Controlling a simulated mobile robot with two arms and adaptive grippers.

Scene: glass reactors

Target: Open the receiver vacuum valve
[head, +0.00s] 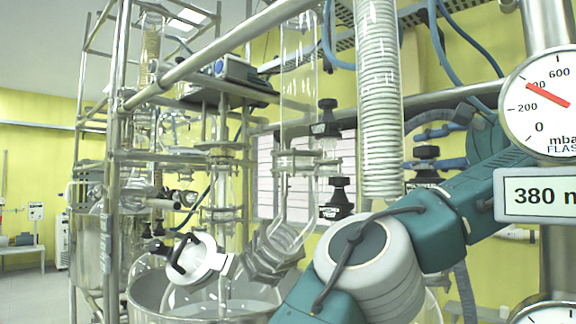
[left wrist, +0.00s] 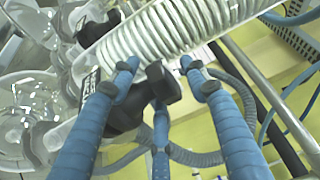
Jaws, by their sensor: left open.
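My left gripper (head: 408,150) has blue fingers and reaches in from the right in the head view, at a black valve (head: 427,168) beside the coiled glass column. In the left wrist view my left gripper (left wrist: 160,68) is open. Its fingers stand spread around a black valve handle (left wrist: 160,86), with one finger on each side and a third below. I cannot tell whether they touch it. A label on the valve is too small to read. Two similar black valves, an upper one (head: 325,120) and a lower one (head: 338,197), stand further left. My right gripper is not in view.
The coiled glass condenser (head: 379,100) stands close beside the left gripper. A round gauge (head: 545,100) and a 380 display (head: 540,194) are at the right. A steel frame (head: 113,150) with glassware and a wide vessel (head: 150,295) fill the left and front.

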